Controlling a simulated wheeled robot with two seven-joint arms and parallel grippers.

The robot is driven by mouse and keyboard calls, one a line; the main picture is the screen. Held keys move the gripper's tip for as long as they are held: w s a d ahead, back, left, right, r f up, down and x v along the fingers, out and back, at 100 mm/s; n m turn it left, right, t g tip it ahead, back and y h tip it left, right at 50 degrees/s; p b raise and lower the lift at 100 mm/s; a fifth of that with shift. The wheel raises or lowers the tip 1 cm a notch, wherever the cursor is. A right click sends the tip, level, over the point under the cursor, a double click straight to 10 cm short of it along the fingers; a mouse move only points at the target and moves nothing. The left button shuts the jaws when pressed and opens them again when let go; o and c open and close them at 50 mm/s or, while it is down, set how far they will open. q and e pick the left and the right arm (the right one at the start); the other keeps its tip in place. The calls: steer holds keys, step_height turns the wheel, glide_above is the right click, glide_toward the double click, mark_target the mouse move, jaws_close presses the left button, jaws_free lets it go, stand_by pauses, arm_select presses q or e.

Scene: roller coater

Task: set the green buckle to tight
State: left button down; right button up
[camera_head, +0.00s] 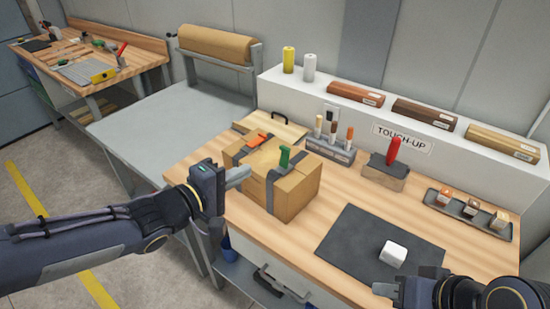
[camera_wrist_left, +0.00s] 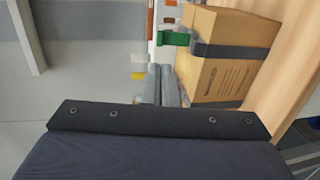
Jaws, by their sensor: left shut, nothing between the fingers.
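The cardboard box (camera_head: 293,192) stands on the wooden bench with two dark straps around it. The green buckle (camera_head: 285,157) stands up from the strap on the right part of the box top. It also shows in the left wrist view (camera_wrist_left: 174,38), at the box's edge. An orange buckle (camera_head: 256,139) lies lower on the other strap. My left gripper (camera_head: 240,174) is shut and empty, left of the box and apart from the green buckle. Its closed fingers show in the left wrist view (camera_wrist_left: 161,85). My right gripper (camera_head: 385,290) is at the bottom right, partly cut off; its opening is unclear.
A dark mat (camera_head: 350,238) with a white block (camera_head: 393,253) lies right of the box. Behind the box stand a tool holder (camera_head: 330,150) and a red-handled tool in a block (camera_head: 385,172). A tray of small blocks (camera_head: 469,216) is at the right. The grey table (camera_head: 150,125) is clear.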

mark_target(284, 150)
arm_select(q)
steer(key=b+x, duration=0.2)
steer(key=x, duration=0.8)
steer(key=shift+w+d+f, duration=0.1)
steer(key=shift+w+d, duration=0.3)
steer(key=shift+w, duration=0.1)
